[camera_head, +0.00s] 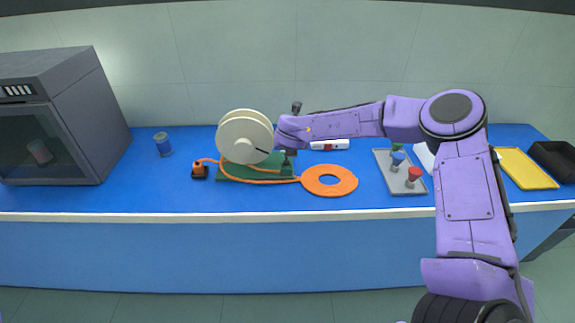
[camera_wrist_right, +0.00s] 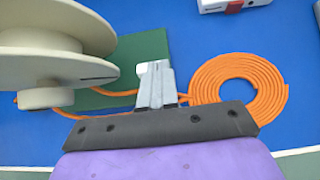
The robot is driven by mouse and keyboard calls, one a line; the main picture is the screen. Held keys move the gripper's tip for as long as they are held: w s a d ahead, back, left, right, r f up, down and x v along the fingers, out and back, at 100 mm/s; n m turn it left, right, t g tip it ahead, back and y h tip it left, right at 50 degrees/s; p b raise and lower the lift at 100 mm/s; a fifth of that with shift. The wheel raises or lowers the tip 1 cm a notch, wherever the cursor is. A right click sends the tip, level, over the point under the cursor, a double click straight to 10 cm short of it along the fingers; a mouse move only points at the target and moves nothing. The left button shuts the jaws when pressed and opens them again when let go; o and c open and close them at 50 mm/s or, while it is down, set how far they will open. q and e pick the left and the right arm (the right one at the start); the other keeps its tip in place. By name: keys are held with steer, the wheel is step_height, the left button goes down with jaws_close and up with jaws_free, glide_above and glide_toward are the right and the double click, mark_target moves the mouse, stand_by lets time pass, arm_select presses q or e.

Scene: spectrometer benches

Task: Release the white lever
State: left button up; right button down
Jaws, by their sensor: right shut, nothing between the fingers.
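A cream spool (camera_head: 244,138) stands on a green base (camera_head: 228,171); it also shows large at the left of the wrist view (camera_wrist_right: 50,60). A small white piece (camera_wrist_right: 141,70), perhaps the white lever, shows over the green plate (camera_wrist_right: 150,46), right beside my fingertips. It is mostly hidden, so I cannot tell its position or whether I touch it. My right gripper (camera_wrist_right: 155,68) is shut and empty, pointing down at the right edge of the base. In the head view the right wrist (camera_head: 288,155) covers that edge. My left gripper is not in view.
A white-and-red device (camera_head: 329,144) lies behind. A grey tray (camera_head: 404,186) with coloured pieces and a yellow tray (camera_head: 527,170) are right; an oven-like box (camera_head: 105,110) stands left.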

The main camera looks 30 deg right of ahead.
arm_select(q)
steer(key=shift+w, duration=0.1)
arm_select(e)
steer(key=shift+d, duration=0.1)
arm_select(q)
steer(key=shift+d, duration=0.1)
arm_select(e)
steer(key=shift+r, duration=0.1)
arm_select(q)
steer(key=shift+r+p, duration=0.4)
steer(key=shift+p, duration=0.05)
arm_select(e)
steer(key=shift+r, duration=0.7)
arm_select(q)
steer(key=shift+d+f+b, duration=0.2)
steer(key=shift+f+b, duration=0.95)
arm_select(e)
steer(key=s+a+r, duration=0.3)
steer(key=s+r, duration=0.2)
steer(key=r, duration=0.6)
steer(key=shift+s+r, duration=0.2)
steer(key=shift+r, duration=0.15)
